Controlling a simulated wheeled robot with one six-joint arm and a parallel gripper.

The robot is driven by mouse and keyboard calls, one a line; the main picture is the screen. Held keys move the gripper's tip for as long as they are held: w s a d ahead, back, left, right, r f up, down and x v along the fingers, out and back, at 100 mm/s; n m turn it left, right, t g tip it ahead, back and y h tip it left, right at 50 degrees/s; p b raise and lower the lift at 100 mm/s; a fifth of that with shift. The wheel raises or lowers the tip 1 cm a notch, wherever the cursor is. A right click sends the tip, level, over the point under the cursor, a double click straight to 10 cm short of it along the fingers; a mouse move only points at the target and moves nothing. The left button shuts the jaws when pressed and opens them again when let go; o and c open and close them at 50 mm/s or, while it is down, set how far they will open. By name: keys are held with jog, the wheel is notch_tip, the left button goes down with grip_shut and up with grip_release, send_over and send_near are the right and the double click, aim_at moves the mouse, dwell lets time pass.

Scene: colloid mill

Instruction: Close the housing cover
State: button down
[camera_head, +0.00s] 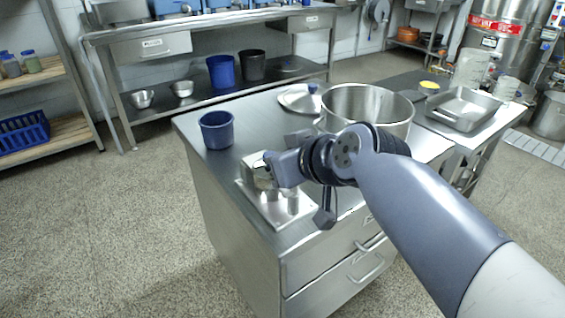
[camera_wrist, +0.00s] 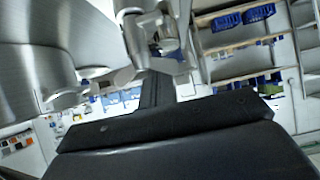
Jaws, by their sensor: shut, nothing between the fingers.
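The colloid mill (camera_head: 257,174) is a small silver machine on a square metal base plate (camera_head: 272,209), near the front left of the steel cabinet top. My arm covers much of it in the head view, and I cannot make out its housing cover there. In the wrist view, a large curved silver body (camera_wrist: 38,50) fills the upper left and smaller silver metal parts (camera_wrist: 145,38) stand at the top centre. I cannot tell which is the cover. My gripper (camera_wrist: 157,84) is shut and empty, with its dark fingers just below these parts. Contact is unclear.
A blue cup (camera_head: 217,130) stands behind the mill. A large steel pot (camera_head: 366,105) and a round lid (camera_head: 298,98) are on the cabinet's far side. A steel tray (camera_head: 463,108) is on the right table. The floor at left is open.

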jog(key=shift+s+f, duration=0.15)
jog(key=shift+f, duration=0.45)
